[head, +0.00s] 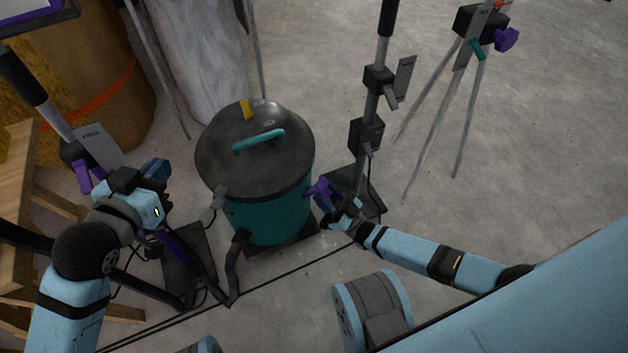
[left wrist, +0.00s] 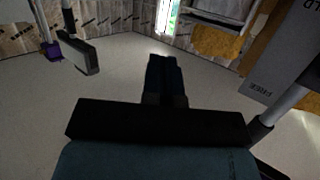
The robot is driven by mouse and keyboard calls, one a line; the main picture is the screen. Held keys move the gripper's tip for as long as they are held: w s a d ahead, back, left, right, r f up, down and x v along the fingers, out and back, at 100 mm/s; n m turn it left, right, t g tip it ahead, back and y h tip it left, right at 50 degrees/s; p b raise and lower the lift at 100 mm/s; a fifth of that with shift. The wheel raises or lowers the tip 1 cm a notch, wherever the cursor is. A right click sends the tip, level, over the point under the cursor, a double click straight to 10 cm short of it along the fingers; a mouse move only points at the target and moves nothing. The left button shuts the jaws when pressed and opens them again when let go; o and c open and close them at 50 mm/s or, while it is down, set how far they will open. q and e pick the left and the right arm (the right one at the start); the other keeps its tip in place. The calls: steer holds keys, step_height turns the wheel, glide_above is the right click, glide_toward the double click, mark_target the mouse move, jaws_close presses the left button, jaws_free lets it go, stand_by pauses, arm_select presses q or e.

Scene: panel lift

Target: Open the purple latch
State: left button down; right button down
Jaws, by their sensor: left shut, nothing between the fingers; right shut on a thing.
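A purple latch handle (head: 322,188) sits low on the right-hand dark post, beside the teal bin. My right gripper (head: 334,203) is at this handle and shut on it; the fingers partly hide it. Another purple handle (head: 83,178) hangs from the black block on the left-hand post, below a grey plate (head: 98,145). A dark purple piece (head: 175,246) shows lower on that post. My left gripper (head: 160,175) is shut and empty, right of the left post. Its closed fingers (left wrist: 166,78) also show in the left wrist view, with a lettered plate (left wrist: 285,50) at right.
The teal bin (head: 268,212) with a dark lid stands between the posts, with a hose in front. A tripod (head: 458,80) with a purple knob stands at back right. A wooden frame (head: 35,190) is at far left.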

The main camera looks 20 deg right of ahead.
mark_target(319, 187)
arm_select(q)
steer(key=w+d+f+m+g+y, duration=0.2)
steer(key=w+d+f+g, duration=0.1)
steer(key=d+g, duration=0.55)
steer(key=w+d+f+m+g+y, duration=0.1)
steer(key=w+d+f+m+g, duration=0.3)
steer(key=d, duration=0.7)
steer(key=shift+n+g+y, duration=0.3)
steer(key=shift+n+g, duration=0.15)
steer(key=shift+n, duration=0.35)
steer(key=x, duration=0.6)
steer(key=s+x, duration=0.1)
steer(key=x, duration=1.2)
steer(key=shift+s+d+r, duration=0.2)
steer(key=shift+s+d, duration=0.15)
steer(key=shift+s, duration=0.05)
